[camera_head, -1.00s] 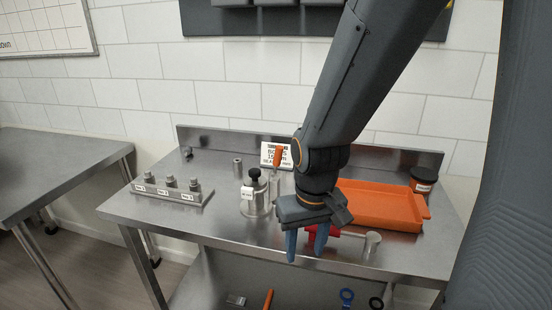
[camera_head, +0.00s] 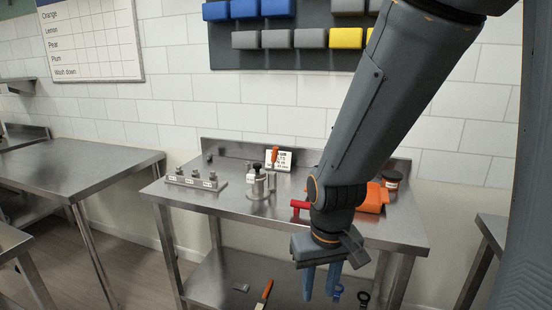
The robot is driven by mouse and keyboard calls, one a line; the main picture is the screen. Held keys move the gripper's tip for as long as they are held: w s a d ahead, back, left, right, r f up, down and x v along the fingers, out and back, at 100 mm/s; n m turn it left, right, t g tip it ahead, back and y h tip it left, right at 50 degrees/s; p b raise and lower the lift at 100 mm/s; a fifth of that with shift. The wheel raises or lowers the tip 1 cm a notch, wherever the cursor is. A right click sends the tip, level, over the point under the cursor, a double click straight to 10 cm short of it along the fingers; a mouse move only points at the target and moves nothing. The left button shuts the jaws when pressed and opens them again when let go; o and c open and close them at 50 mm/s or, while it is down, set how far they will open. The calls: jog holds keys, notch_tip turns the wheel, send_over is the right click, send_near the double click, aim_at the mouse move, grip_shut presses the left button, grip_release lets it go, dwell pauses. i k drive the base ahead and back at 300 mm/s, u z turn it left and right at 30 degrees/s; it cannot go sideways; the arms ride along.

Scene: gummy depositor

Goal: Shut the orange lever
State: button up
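The orange lever (camera_head: 275,155) stands upright on the metal table, beside a small metal pot with a black knob (camera_head: 257,169). A white printed sign (camera_head: 283,158) stands behind it. My gripper (camera_head: 322,296) hangs pointing down in front of the table's near edge, to the right of and well apart from the lever. Its two blue fingers are apart with nothing seen between them.
The metal table (camera_head: 228,207) also carries a rack of small valves (camera_head: 195,180), a red handle (camera_head: 299,205), an orange tray (camera_head: 374,199) partly behind my arm, and a dark jar (camera_head: 391,178). An orange-handled tool (camera_head: 266,291) lies on the lower shelf.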

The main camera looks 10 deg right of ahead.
aim_at(275, 150)
jog(key=u, duration=0.6)
jog(key=i, duration=0.85)
jog(key=z, duration=0.5)
